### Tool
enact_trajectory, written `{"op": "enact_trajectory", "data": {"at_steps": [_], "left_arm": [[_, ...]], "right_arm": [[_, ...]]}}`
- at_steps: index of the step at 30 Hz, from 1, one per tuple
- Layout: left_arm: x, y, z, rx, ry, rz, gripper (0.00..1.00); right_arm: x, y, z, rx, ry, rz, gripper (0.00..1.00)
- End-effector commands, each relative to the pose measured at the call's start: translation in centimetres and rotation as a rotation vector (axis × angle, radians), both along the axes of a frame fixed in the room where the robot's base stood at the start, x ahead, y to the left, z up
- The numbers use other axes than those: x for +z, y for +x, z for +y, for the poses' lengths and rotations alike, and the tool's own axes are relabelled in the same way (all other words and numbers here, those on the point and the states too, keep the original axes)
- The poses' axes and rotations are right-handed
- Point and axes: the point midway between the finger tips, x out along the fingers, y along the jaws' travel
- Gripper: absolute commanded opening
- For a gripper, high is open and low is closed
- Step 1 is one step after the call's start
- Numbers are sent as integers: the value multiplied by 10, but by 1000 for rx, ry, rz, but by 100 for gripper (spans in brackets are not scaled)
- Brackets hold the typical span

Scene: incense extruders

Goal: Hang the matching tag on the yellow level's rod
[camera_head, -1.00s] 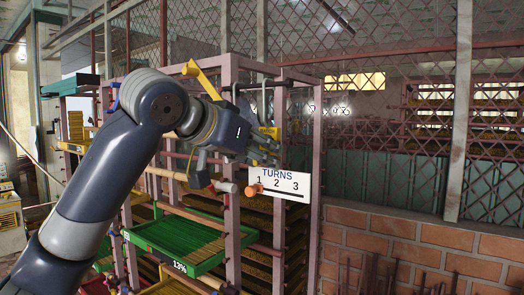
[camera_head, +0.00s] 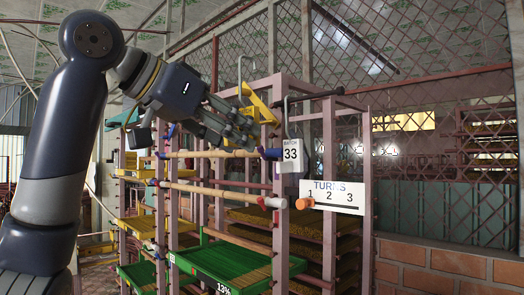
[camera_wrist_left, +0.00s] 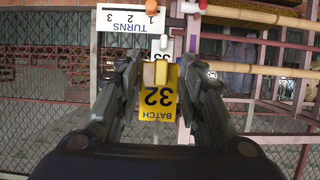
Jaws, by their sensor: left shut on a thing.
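My left gripper (camera_head: 246,134) is in front of the rack's upper right corner, beside the blue-ended rod (camera_head: 270,154). In the left wrist view its fingers (camera_wrist_left: 161,72) flank a yellow tag (camera_wrist_left: 157,102) reading "BATCH 32", upside down in that picture, with a pale block (camera_wrist_left: 155,72) at its top edge. The gripper is shut on this tag. A white tag reading "33" (camera_head: 290,154) hangs by the blue rod end. A red-ended rod (camera_head: 271,202) lies below. My right gripper is out of view.
A white "TURNS 1 2 3" sign (camera_head: 340,197) with an orange knob (camera_head: 304,203) is right of the rods. Green trays (camera_head: 226,262) jut out below. Mesh fencing and a brick wall (camera_head: 446,265) stand at the right.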

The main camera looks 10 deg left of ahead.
Motion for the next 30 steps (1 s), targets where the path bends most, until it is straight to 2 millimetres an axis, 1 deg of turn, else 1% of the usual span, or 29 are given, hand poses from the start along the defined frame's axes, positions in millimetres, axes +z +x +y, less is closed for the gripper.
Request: {"op": "enact_trajectory", "data": {"at_steps": [2,6,19,23,30], "left_arm": [[1,-4,6,0,0,-2,16],[8,-6,9,-2,0,-2,16],[28,-6,9,-1,0,-1,16],[28,-7,11,-1,0,-1,16],[27,-21,21,0,-2,-2,16]], "right_arm": [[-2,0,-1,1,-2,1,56],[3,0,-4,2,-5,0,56],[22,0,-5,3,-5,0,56],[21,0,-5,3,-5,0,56],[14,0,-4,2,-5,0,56]]}}
